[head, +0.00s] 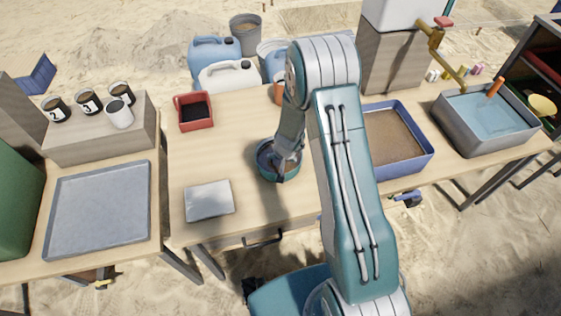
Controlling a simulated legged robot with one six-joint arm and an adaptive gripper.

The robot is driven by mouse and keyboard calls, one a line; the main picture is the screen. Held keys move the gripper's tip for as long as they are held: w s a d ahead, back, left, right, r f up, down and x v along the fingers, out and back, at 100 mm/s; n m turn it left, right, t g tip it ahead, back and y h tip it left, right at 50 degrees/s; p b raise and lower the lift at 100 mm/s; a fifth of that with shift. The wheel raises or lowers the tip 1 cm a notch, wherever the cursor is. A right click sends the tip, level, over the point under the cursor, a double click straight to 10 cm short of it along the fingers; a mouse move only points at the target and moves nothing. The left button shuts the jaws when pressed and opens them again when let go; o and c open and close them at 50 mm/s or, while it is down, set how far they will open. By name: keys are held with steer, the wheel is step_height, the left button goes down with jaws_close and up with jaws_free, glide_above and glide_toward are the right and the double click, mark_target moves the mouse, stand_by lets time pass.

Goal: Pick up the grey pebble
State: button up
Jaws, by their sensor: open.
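My gripper (284,166) points down into a small round teal bowl (266,174) on the middle of the wooden table. It is open, with its fingertips at or inside the bowl. Reddish-brown contents show in part inside the bowl. I cannot make out a grey pebble; the gripper and arm cover part of the bowl's inside. Whether the fingers touch anything in there cannot be told.
A grey flat square (208,201) lies left of the bowl. A red bin (193,111) stands behind it. A blue-rimmed sand tray (429,152) and a water basin (487,118) are right. An empty grey tray (98,207) and numbered cups (88,103) are left.

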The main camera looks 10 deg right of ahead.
steer(key=shift+a, duration=0.45)
steer(key=shift+c, duration=1)
steer(key=c, duration=1)
steer(key=shift+d, duration=0.3)
steer(key=shift+c, duration=0.3)
steer(key=shift+a, duration=0.1)
